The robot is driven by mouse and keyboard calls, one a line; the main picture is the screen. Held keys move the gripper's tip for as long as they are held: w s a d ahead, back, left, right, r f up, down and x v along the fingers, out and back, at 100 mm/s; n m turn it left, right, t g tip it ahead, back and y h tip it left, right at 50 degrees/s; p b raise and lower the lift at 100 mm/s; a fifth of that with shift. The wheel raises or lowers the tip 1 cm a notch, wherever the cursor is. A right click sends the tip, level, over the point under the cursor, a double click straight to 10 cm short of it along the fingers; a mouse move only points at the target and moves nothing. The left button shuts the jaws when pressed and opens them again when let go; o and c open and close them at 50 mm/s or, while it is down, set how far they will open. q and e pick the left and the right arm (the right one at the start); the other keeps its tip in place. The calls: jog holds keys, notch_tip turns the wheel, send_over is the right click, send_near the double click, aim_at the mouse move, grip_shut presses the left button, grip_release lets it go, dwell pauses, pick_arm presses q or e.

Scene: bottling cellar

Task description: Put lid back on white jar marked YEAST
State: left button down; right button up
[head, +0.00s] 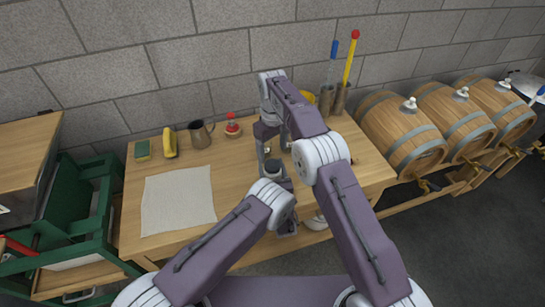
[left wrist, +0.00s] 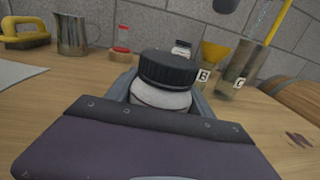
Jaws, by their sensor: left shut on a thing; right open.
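A white jar (left wrist: 160,98) with a broad black lid (left wrist: 168,68) over its top stands between the fingers of my left gripper (left wrist: 163,104) in the left wrist view. The gripper is shut on the jar. The lid looks slightly tilted and offset; I cannot tell whether it is fully seated. No YEAST marking is visible from here. In the head view the dark lid (head: 274,168) shows near the table's front middle, partly hidden by my arms. My right gripper (head: 267,148) is open just beyond and above it, its fingertips mostly hidden.
Barrels (head: 402,135) are right.

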jog(key=shift+r, duration=0.5)
pick_arm(q)
jog(key=shift+c, duration=1.5)
grip_release()
jog(key=s, duration=0.2)
jog(key=s+d, duration=0.1)
jog(key=s, duration=0.2)
jog(key=s+b, duration=0.1)
jog(key=s, duration=0.1)
jog(key=shift+s+d+f, duration=0.1)
jog(key=shift+s+d, duration=0.2)
jog(key=shift+s, duration=0.05)
pick_arm(e)
jog(key=shift+f, duration=0.5)
pick_arm(q)
jog(key=shift+s, duration=0.6)
pick_arm(e)
jog(key=shift+f, duration=0.1)
